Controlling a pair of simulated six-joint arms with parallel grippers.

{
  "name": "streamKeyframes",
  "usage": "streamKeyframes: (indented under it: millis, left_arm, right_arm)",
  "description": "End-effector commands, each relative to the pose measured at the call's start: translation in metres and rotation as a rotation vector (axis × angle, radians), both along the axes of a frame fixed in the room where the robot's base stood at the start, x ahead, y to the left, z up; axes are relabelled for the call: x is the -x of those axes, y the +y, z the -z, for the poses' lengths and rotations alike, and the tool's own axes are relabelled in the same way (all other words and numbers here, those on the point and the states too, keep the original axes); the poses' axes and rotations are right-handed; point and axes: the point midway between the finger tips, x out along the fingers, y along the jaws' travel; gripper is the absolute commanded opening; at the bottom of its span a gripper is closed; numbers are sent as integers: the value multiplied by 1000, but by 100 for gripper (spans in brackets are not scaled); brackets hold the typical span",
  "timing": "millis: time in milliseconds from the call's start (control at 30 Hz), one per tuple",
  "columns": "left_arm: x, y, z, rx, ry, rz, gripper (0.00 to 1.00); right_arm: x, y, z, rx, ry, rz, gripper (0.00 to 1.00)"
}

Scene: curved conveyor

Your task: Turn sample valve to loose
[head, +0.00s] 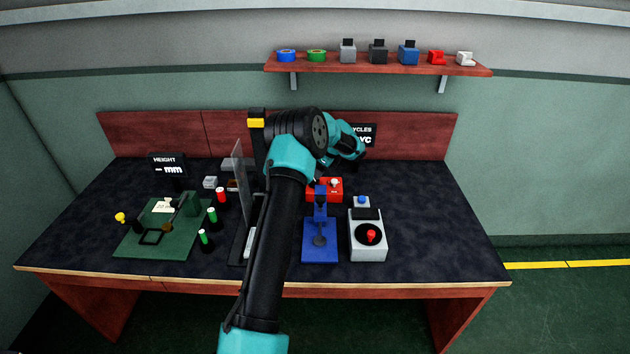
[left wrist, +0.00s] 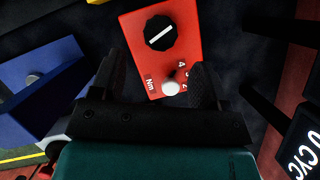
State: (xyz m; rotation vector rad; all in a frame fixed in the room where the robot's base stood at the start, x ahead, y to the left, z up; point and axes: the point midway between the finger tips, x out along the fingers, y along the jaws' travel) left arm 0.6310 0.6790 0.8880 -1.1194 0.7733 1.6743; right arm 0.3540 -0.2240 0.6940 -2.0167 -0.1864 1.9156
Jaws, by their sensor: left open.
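A red box (head: 335,192) stands behind the blue stand on the table, partly hidden by my arm. In the left wrist view the red box (left wrist: 185,55) carries a black round knob (left wrist: 160,34) with a white pointer line, and a white round-tipped part (left wrist: 170,88) beside printed digits and an "Nm" label. No label reading "sample valve" or "loose" is legible. My left gripper (left wrist: 157,78) is open, its two dark fingers on either side of the white part, with nothing seen held; contact cannot be told. In the head view its fingers are mostly hidden behind the wrist. My right gripper is not in view.
A blue stand (head: 320,245) and a grey box with a red button (head: 370,238) stand in front of the red box. A green board (head: 150,240) and several small cylinders are at left. A shelf (head: 380,65) hangs above. The table's right side is clear.

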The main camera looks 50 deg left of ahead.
Motion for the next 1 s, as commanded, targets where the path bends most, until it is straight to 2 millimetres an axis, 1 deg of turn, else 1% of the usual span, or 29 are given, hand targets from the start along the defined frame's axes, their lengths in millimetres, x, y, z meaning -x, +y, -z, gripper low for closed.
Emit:
streamKeyframes:
  millis: [33,200,400,533,800,867,1000]
  left_arm:
    - [2,3,9,1,2,0,69]
    - [6,13,36,2,1,-1,69]
    - [9,22,58,0,1,0,69]
    - [9,25,64,0,0,0,69]
    - [9,25,64,0,0,0,69]
    - [9,25,64,0,0,0,64]
    - [9,25,64,0,0,0,51]
  right_arm:
    - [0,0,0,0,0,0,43]
    - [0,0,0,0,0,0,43]
    - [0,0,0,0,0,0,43]
    - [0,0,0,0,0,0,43]
    - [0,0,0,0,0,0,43]
    - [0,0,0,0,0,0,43]
    - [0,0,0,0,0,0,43]
